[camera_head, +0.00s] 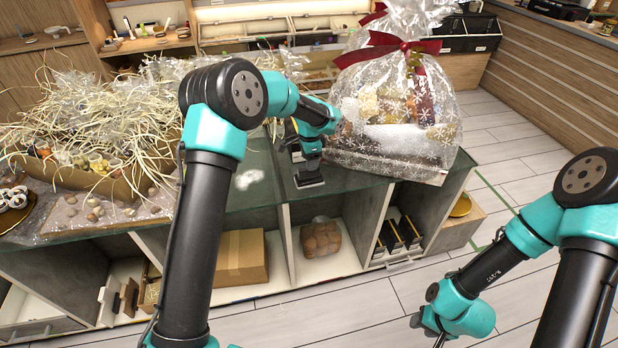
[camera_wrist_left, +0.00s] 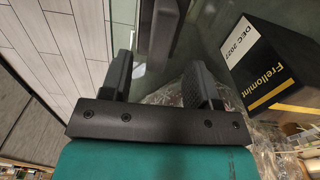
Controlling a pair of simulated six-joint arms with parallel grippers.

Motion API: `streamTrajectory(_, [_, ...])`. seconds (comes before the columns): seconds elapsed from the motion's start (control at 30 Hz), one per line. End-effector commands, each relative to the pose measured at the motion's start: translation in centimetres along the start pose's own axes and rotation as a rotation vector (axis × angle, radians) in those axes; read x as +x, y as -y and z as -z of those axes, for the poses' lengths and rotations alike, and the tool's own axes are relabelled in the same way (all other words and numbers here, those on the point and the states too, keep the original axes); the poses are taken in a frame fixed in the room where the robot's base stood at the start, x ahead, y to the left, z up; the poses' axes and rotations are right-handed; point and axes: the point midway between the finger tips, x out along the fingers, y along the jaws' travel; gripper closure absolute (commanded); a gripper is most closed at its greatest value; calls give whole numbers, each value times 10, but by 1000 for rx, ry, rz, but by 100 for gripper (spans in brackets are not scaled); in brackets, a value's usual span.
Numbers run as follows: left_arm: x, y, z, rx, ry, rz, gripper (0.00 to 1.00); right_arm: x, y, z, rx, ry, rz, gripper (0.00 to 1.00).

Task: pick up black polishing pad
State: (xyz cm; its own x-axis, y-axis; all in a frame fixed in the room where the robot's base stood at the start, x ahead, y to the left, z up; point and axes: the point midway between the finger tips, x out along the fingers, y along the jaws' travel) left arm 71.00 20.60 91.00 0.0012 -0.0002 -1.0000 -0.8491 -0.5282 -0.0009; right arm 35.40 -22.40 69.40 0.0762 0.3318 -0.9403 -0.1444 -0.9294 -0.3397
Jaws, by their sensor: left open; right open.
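A dark block, which looks like the black polishing pad (camera_wrist_left: 160,28), shows just beyond the fingertips in the left wrist view. In the head view a black shape on the glass counter, below my left gripper (camera_head: 309,160), appears to be the same pad (camera_head: 310,181). My left gripper points down there. In the wrist view its two fingers (camera_wrist_left: 158,72) stand apart with a gap between them, and the pad lines up with that gap. I cannot tell whether they touch it. My right gripper (camera_head: 435,330) hangs low over the floor, away from the counter, open and empty.
A black box with a yellow band (camera_wrist_left: 268,68) stands close to the right finger. A wrapped gift hamper with a red bow (camera_head: 398,105) is right of the left gripper. A straw-filled hamper (camera_head: 90,125) covers the counter's left. The glass counter's (camera_head: 255,205) front edge is near.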

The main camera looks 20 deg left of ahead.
Motion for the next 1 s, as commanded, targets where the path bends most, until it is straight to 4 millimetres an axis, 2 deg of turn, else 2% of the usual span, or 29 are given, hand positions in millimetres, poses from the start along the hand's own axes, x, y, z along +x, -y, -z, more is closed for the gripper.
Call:
streamTrajectory(0.4, [48,0,-3,0,1,-2,45,0,0,0,0,0,0,57])
streamTrajectory(0.93, [51,0,-2,0,1,-1,45,0,0,0,0,0,0,57])
streamTrajectory(1.0, [51,0,-2,0,1,-1,50,0,0,0,0,0,0,57])
